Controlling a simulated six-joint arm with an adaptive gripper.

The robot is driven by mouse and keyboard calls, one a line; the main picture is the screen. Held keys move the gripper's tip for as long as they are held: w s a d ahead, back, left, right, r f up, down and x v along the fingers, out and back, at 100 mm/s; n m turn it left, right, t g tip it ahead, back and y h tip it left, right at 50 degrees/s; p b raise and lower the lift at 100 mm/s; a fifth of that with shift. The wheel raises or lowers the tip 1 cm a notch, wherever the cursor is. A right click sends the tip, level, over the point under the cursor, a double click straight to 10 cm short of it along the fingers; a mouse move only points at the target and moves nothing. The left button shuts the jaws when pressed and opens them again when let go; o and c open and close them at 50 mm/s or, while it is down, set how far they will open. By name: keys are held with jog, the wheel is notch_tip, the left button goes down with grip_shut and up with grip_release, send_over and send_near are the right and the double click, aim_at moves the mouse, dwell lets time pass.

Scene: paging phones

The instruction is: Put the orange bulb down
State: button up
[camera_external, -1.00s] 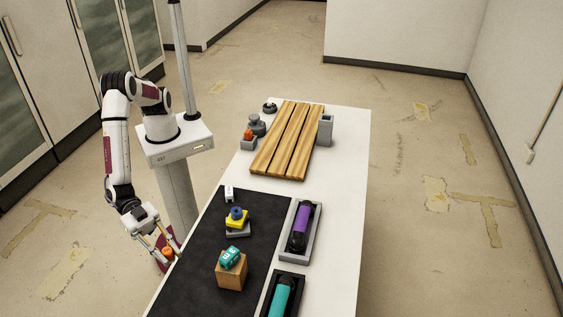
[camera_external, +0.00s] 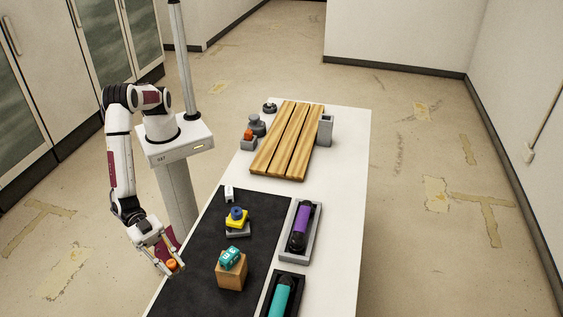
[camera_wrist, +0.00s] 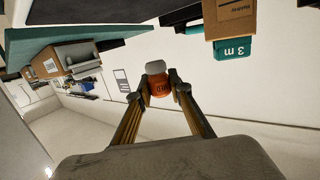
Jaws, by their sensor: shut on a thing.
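The orange bulb (camera_external: 172,264) is a small orange piece held between the fingertips of my gripper (camera_external: 171,268). In the wrist view the bulb (camera_wrist: 159,85) shows an orange body with dark marks and a pale rounded end, and my gripper (camera_wrist: 163,92) is shut on it from both sides. In the external view my gripper points down at the left edge of the black mat (camera_external: 190,290). I cannot tell whether the bulb touches the mat or hangs clear of it.
A brown box (camera_external: 231,275) with a teal piece (camera_external: 232,257) on top stands right of my gripper. A yellow and blue item (camera_external: 237,217) sits farther back. Trays hold a purple cylinder (camera_external: 301,226) and a teal cylinder (camera_external: 281,297). A slatted wooden board (camera_external: 287,140) lies at the far end.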

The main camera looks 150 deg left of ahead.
send_over(188, 281)
jog(key=shift+w+f, duration=0.15)
jog(key=shift+f, duration=2.9)
jog(key=shift+f, duration=1.9)
jog(key=o, duration=1)
jog(key=shift+f, duration=0.1)
jog(key=shift+c, duration=0.2)
jog(key=v, duration=1.2)
